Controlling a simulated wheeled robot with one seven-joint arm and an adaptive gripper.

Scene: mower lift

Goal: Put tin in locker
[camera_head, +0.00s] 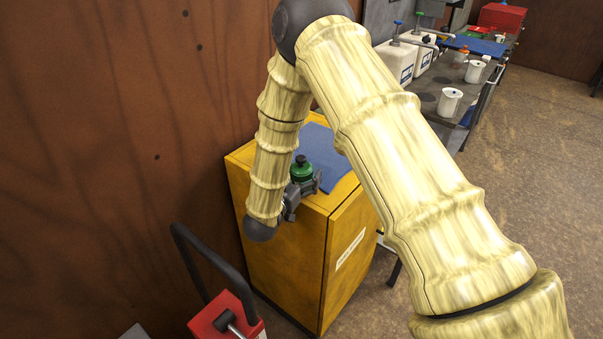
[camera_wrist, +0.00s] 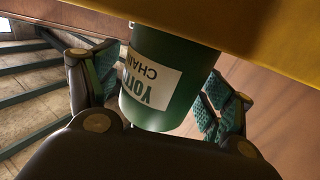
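The green tin (camera_head: 301,171) with a dark cap is at the top of the yellow locker (camera_head: 291,252), near its front left. In the wrist view the tin (camera_wrist: 168,80) shows large and upside down, with a white label, between the two fingers of my gripper (camera_wrist: 165,85). The fingers sit at its two sides, spread about its width; I cannot tell whether they press on it. In the head view my gripper (camera_head: 300,190) is beside the tin, partly hidden by my arm. The locker edge (camera_wrist: 250,35) covers the tin's base in the wrist view.
A blue mat (camera_head: 325,158) lies on the locker top. A wooden wall stands close on the left. A red thing with a black handle (camera_head: 228,317) is at the lower left. A bench with white cans (camera_head: 396,62) and a mug (camera_head: 449,102) is behind. Floor is free at right.

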